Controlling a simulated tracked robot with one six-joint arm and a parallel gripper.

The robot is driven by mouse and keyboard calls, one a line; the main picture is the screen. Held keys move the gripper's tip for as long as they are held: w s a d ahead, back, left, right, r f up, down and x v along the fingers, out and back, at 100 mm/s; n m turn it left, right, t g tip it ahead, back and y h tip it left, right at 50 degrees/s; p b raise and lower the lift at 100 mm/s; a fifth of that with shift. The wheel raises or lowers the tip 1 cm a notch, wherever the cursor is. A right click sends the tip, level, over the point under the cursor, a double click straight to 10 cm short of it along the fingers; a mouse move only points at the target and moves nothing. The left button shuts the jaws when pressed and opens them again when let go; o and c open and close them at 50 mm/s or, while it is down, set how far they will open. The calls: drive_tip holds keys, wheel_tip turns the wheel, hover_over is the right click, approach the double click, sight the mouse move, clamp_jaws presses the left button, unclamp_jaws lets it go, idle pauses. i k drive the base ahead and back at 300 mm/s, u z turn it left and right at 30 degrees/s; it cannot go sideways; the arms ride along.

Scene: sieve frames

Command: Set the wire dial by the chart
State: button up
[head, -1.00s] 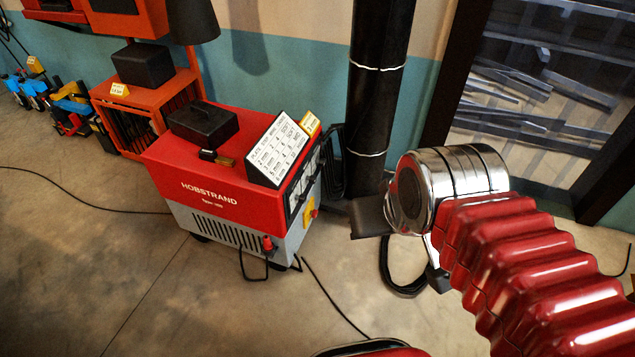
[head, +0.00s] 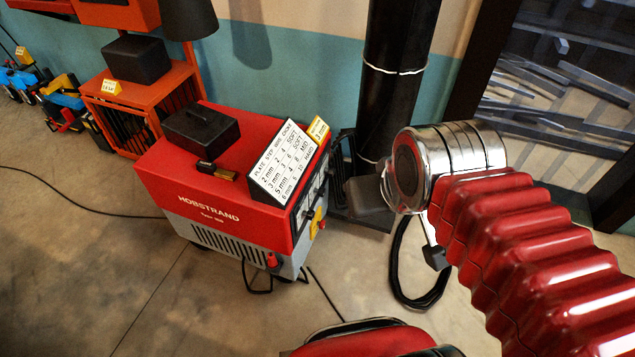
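The chart (head: 288,163) is a white board with black print, leaning on top of the red and grey Hobstrand machine (head: 207,190). Its headings seem to read plate, step, wire, choke; rows run from 2 mm to 6 mm. A small yellow card (head: 319,130) stands at its upper right, too small to read surely. The machine's control panel (head: 312,195) faces right and shows edge-on; I cannot make out the wire dial. My arm, red bellows and a chrome wrist, reaches in from the right. My gripper (head: 372,196) shows only as dark parts behind the wrist; its opening is hidden.
A black box (head: 201,130) and a small dark and brass piece (head: 215,170) lie on the machine. A black pipe (head: 392,85) stands behind it. Cables lie on the floor. An orange cabinet (head: 130,98) stands at left.

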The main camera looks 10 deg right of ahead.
sight(320, 192)
drive_tip(key=i, duration=0.45)
drive_tip(key=u, duration=0.25)
drive_tip(key=k, duration=0.8)
drive_tip(key=u, duration=0.6)
drive_tip(key=k, duration=0.55)
drive_tip(key=z, duration=0.35)
drive_tip(key=i, duration=0.7)
drive_tip(key=z, duration=0.55)
drive_tip(key=i, duration=1.05)
drive_tip(key=u, duration=0.2)
